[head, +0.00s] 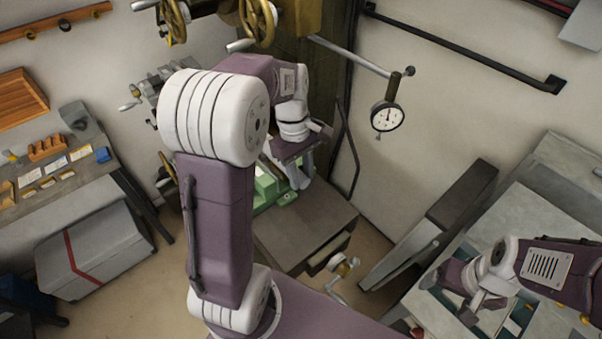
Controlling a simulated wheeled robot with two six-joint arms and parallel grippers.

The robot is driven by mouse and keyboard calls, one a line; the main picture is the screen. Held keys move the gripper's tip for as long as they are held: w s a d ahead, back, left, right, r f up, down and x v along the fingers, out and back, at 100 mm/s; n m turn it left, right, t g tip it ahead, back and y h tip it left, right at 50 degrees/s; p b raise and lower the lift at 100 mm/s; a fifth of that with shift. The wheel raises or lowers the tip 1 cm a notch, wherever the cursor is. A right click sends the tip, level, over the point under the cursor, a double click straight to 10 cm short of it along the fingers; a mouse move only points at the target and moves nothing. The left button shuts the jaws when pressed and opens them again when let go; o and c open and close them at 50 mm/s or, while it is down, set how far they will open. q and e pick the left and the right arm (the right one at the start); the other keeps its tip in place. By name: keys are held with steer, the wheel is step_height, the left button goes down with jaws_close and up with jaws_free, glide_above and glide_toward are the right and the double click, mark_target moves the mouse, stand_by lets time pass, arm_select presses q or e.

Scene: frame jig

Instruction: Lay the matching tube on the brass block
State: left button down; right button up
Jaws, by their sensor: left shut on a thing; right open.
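My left gripper (300,178) is in the middle of the head view, low over a green fixture (266,190) on a grey-brown machine table. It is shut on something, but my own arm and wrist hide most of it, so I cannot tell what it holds. My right gripper (474,309) is open at the lower right, above the grey bench and a dark green area there. I cannot clearly make out any tube or the brass block in this view.
The machine table (305,228) has a crank handle (342,266) at its front. A dial gauge (387,116) hangs on a rod at the right. A workbench (72,192) with small parts and a grey chest (95,250) stand at the left. Open floor lies between.

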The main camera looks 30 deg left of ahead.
arm_select(q)
steer(key=shift+f+b, duration=0.6)
steer(key=shift+f, duration=0.55)
stand_by(0.4)
stand_by(0.5)
steer(key=c, duration=1)
jaws_free()
steer(key=shift+o, duration=0.2)
steer(key=shift+r+p, duration=0.1)
steer(key=shift+p, duration=0.25)
step_height(320, 180, up, 9)
steer(key=p, duration=0.9)
